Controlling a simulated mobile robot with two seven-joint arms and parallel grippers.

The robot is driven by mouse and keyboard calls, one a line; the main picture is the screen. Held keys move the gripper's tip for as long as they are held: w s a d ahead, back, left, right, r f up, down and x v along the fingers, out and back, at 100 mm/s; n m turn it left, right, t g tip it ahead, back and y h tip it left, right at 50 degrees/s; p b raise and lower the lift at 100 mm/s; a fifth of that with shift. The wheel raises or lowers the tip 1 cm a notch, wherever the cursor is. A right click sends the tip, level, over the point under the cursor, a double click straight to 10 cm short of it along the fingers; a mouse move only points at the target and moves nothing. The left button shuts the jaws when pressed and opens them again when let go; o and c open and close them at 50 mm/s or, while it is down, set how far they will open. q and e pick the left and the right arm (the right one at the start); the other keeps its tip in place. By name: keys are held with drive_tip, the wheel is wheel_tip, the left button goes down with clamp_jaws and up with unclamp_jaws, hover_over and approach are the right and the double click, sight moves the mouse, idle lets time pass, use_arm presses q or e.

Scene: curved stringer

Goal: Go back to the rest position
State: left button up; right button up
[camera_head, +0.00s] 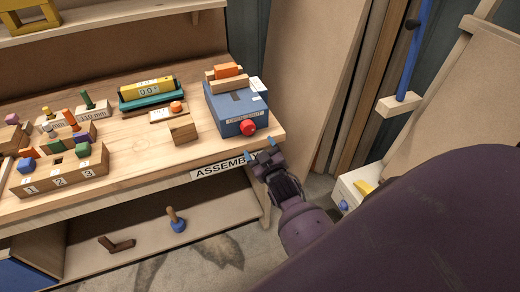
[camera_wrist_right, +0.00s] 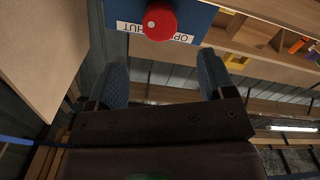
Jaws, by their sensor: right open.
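My right gripper (camera_head: 262,155) is in front of the workbench's right front corner, beside the "ASSEMBLY" label (camera_head: 222,167). Its blue fingertips are apart, with nothing between them. In the right wrist view the open fingers (camera_wrist_right: 163,85) point toward the blue box (camera_wrist_right: 198,16) with a red knob (camera_wrist_right: 160,20); they appear apart from it. In the head view the blue box (camera_head: 228,106) stands on the bench's right end, its red knob (camera_head: 248,128) facing front. My left gripper is not in view.
The workbench (camera_head: 130,180) holds a numbered wooden block (camera_head: 60,174), several coloured pegs, a yellow and teal device (camera_head: 148,92) and a small wooden box (camera_head: 183,130). A lower shelf (camera_head: 140,235) holds a mallet-like tool (camera_head: 175,219). A white box (camera_head: 348,192) and leaning boards are at the right.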

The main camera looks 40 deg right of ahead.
drive_tip(key=shift+s, duration=0.25)
idle(0.4)
drive_tip(key=s+a+f+g+y, duration=0.1)
drive_tip(key=s+a+f+g, duration=0.1)
drive_tip(key=s, duration=0.5)
drive_tip(key=s+a+f+g+y, duration=0.1)
drive_tip(key=s+a+f+g, duration=0.1)
drive_tip(key=s+f, duration=0.2)
drive_tip(key=s+a+f+m+g+y, duration=0.1)
drive_tip(key=s+a+f, duration=0.1)
drive_tip(key=s, duration=0.8)
drive_tip(key=shift+f+g+y, duration=0.4)
